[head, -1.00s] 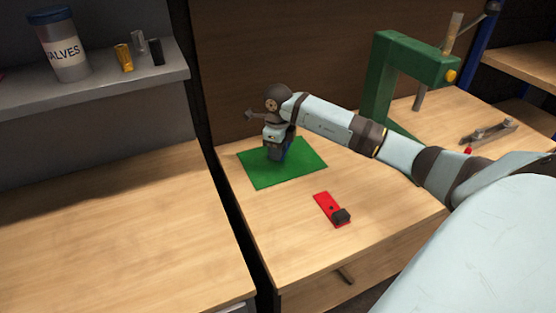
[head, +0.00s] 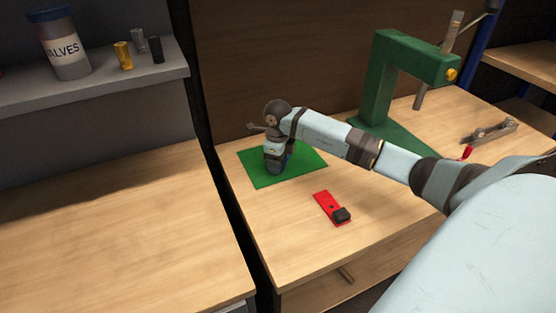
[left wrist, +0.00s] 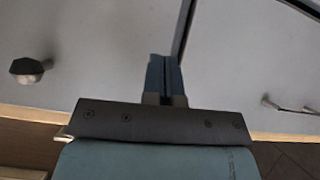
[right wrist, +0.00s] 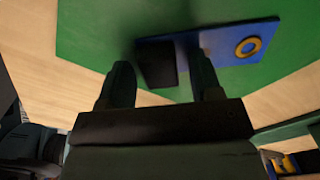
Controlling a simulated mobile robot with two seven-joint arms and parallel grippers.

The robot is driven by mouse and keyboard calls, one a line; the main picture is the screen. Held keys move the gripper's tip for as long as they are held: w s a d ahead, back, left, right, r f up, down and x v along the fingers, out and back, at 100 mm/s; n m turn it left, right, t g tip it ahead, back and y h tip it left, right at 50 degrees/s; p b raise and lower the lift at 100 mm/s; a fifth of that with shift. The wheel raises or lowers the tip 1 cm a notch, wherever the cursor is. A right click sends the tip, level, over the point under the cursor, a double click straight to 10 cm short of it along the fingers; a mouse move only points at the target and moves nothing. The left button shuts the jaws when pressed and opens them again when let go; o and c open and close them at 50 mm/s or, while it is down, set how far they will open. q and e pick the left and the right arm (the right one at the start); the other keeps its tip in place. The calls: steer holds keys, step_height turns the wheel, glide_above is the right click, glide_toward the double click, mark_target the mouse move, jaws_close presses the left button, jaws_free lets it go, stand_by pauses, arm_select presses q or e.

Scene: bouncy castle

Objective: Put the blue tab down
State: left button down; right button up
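The blue tab (right wrist: 218,45) has a yellow ring at one end and a black block (right wrist: 158,64) at the other. In the right wrist view it is over the green mat (right wrist: 92,32) and looks flat on it or very close to it. My right gripper (right wrist: 163,72) is open, its fingers on either side of the black block, with a gap on the right. In the head view my right gripper (head: 275,168) points down over the green mat (head: 312,161) and mostly hides the tab. My left gripper (left wrist: 165,78) is shut and empty, seen only in the left wrist view.
A red tab (head: 327,204) with a black block lies on the wooden bench in front of the mat. A green press-like frame (head: 385,85) and a metal clamp (head: 489,131) stand at the right. The left worktop (head: 110,235) is bare.

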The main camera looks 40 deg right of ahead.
step_height(320, 180, up, 12)
steer(key=shift+r+p, duration=0.15)
steer(key=shift+p, duration=0.15)
stand_by(0.3)
stand_by(0.5)
